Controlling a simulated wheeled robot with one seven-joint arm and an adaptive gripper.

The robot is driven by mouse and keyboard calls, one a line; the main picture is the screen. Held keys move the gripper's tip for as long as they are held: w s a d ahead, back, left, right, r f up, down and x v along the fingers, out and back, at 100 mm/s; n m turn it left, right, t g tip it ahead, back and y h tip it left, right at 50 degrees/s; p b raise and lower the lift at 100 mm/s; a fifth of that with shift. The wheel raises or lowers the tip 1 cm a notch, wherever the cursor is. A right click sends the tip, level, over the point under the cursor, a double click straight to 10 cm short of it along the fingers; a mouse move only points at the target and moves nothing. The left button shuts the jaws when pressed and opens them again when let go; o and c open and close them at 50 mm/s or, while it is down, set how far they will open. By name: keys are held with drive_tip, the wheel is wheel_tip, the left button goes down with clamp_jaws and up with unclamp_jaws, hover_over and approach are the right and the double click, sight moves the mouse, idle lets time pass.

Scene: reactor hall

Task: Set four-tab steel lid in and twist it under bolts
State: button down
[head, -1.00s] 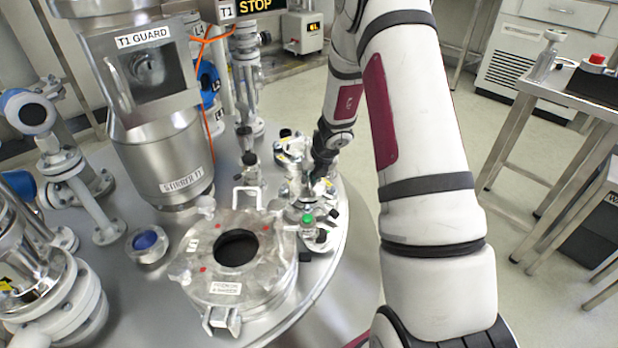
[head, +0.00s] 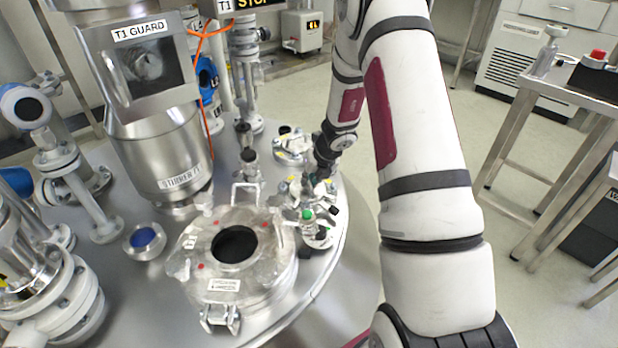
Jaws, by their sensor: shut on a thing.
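My gripper (head: 318,183) is small and dark at the end of my arm, low over the right side of the round steel vessel top (head: 325,262). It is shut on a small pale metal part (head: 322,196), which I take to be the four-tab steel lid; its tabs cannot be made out. Below the gripper, a small fitting with a green knob (head: 307,214) stands close by and partly overlaps it in view. Which opening the lid faces, its exact tilt and whether it touches anything are too small to tell.
A large clamped cover (head: 262,272) with a dark round hole (head: 235,245) lies left of the gripper. A steel column (head: 165,150) marked T1 GUARD and a blue-topped port (head: 147,239) stand further left. A yellow-marked fitting (head: 290,146) is behind. A steel bench (head: 545,85) is at right.

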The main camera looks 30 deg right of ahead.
drive_tip(key=shift+d+r+n+y+p, duration=0.1)
drive_tip(key=shift+n+y+p, duration=0.5)
drive_tip(key=shift+n+p, duration=0.75)
drive_tip(key=c, duration=1.6)
unclamp_jaws()
drive_tip(key=shift+g, duration=0.3)
drive_tip(key=shift+o, duration=0.2)
wheel_tip(320, 180, up, 6)
drive_tip(key=p, duration=0.5)
drive_tip(key=shift+p, duration=0.4)
drive_tip(key=shift+n, duration=0.25)
